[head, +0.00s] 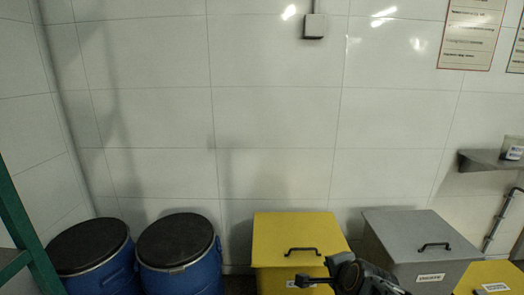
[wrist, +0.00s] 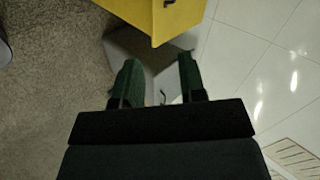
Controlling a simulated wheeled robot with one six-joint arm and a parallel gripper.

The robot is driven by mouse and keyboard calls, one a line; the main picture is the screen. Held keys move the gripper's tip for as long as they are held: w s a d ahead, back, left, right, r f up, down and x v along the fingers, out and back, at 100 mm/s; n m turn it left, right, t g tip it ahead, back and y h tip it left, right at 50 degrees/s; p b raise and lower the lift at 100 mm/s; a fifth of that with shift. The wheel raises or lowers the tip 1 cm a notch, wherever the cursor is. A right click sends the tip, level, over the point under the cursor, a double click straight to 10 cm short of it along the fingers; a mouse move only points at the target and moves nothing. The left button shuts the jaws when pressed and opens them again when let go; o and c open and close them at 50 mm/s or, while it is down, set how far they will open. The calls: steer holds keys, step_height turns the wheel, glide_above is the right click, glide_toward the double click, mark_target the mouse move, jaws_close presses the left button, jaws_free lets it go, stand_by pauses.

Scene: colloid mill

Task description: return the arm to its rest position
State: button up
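My gripper (wrist: 158,72) shows in the wrist view with its two dark green fingers apart and only background visible between them. It is open and empty. In the head view, part of my dark arm (head: 355,276) shows at the bottom edge, in front of the yellow bin and the grey bin. The rest of the arm is below the picture, so its full pose is hidden.
A yellow lidded bin (head: 291,234) and a grey lidded bin (head: 412,229) stand along the tiled wall. Two blue drums (head: 181,270) with black lids stand to the left. A small shelf (head: 484,161) with a container juts out at right. A green post (head: 22,229) rises at left.

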steer(key=s+r+n+g+p, duration=0.2)
steer(key=s+r+n+p, duration=0.3)
steer(key=r+n+p, duration=0.2)
steer(key=s+a+r+n+g+p, duration=0.1)
steer(key=s+r+n+g+p, duration=0.2)
steer(key=s+r+n+p, duration=0.2)
step_height(320, 180, up, 6)
steer(key=n+p, duration=0.3)
steer(key=p, duration=0.2)
steer(key=shift+s+a+f+n+g+p, duration=0.2)
steer(key=shift+s+a+n+g+p, duration=0.05)
steer(key=shift+s+n+g+p, duration=0.05)
